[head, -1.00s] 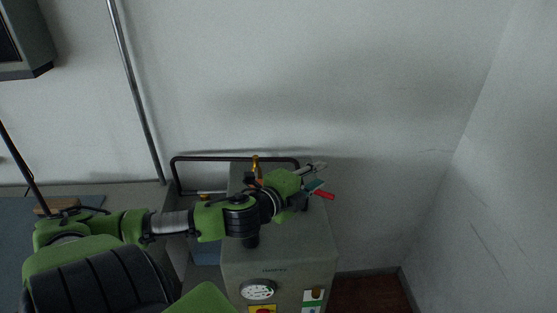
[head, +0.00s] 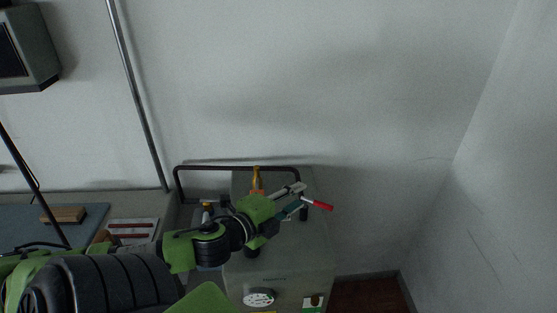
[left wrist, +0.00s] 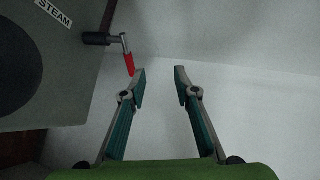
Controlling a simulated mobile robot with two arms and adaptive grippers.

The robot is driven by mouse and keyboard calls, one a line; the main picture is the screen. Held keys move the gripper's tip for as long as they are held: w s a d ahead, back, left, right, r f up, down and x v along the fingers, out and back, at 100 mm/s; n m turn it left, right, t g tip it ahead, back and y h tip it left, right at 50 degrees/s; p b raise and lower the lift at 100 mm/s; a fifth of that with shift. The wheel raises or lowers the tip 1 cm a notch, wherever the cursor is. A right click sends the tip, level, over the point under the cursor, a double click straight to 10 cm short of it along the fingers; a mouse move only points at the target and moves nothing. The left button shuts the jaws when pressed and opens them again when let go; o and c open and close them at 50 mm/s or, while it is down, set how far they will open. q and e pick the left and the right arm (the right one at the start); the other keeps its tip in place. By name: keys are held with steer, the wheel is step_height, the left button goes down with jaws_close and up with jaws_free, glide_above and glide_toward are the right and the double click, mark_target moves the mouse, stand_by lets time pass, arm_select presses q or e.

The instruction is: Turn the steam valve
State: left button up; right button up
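The steam valve's red handle (head: 321,205) sticks out at the right side of the grey machine's top. In the left wrist view the red handle (left wrist: 129,64) hangs from a bent metal stem (left wrist: 113,40) beside a STEAM label (left wrist: 53,12). My left gripper (head: 301,196) is over the machine's right side, close to the handle. In the left wrist view my left gripper (left wrist: 159,73) is open, with nothing between its fingers. The handle's end is just outside the left fingertip; I cannot tell whether they touch. My right gripper is not in view.
The grey machine (head: 275,262) carries a round gauge (head: 258,298) on its front and a dark rail (head: 235,168) behind. An orange-yellow fitting (head: 257,182) stands on its top. A table with a wooden block (head: 64,215) is at left. Free space lies right of the machine.

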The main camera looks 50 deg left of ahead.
arm_select(q)
steer(key=shift+a+p+v, duration=0.2)
steer(key=shift+p+v, duration=0.2)
steer(key=shift+v, duration=0.4)
steer(key=shift+a+p+v, duration=0.15)
steer(key=shift+p+v, duration=0.2)
steer(key=shift+v, duration=0.5)
steer(key=shift+a+p+v, duration=0.2)
steer(key=shift+p+v, duration=0.2)
steer(key=shift+v, duration=0.4)
steer(key=shift+f, duration=0.15)
